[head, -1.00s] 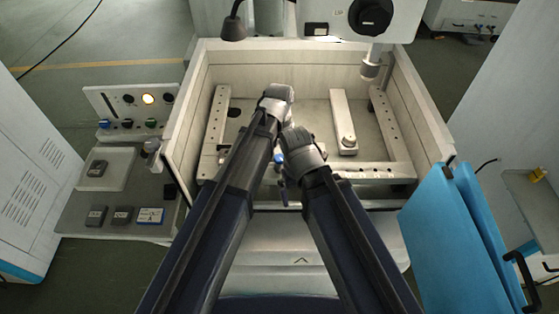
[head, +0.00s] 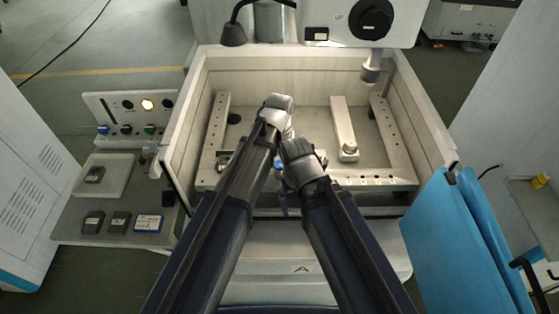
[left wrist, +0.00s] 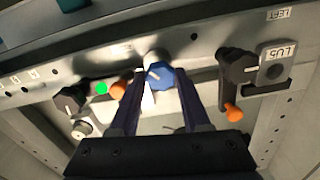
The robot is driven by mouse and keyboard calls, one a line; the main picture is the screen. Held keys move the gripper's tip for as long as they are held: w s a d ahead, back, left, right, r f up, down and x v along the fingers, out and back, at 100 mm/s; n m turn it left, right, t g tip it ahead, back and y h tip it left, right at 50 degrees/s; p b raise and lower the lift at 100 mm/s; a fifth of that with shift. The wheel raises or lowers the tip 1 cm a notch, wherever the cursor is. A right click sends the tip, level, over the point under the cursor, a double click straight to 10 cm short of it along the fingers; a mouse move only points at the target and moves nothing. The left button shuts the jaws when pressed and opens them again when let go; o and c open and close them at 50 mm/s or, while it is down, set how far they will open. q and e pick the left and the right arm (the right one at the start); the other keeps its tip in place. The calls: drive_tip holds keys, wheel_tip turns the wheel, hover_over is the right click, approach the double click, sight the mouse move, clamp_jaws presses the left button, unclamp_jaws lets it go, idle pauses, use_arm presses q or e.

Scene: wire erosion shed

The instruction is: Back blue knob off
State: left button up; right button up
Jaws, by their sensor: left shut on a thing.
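The blue knob (left wrist: 159,76) with a white mark sits on the front of a pale metal rail, between the fingers of my left gripper (left wrist: 160,88) in the left wrist view. The left gripper is shut on it. In the head view a small blue bit of it (head: 279,162) shows between my two arms, by the near rail of the open tank; the arms hide most of it. My right gripper's hand (head: 302,165) is close on the right of it. Its fingers are dark and partly hidden, so their opening cannot be told.
In the wrist view, a black knob (left wrist: 70,99) and orange handles (left wrist: 118,90) (left wrist: 233,113) flank the blue knob, with an LU5 tag (left wrist: 275,53) at right. The tank wall (head: 180,130) surrounds the rails. A control panel (head: 130,112) stands left, a blue door (head: 455,250) right.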

use_arm(q)
clamp_jaws()
drive_tip(key=m, duration=1.5)
drive_tip(key=shift+a+m, duration=0.1)
drive_tip(key=shift+m, duration=0.3)
drive_tip(key=m, duration=0.5)
drive_tip(key=shift+w+m, duration=0.1)
drive_tip(key=shift+m, duration=0.5)
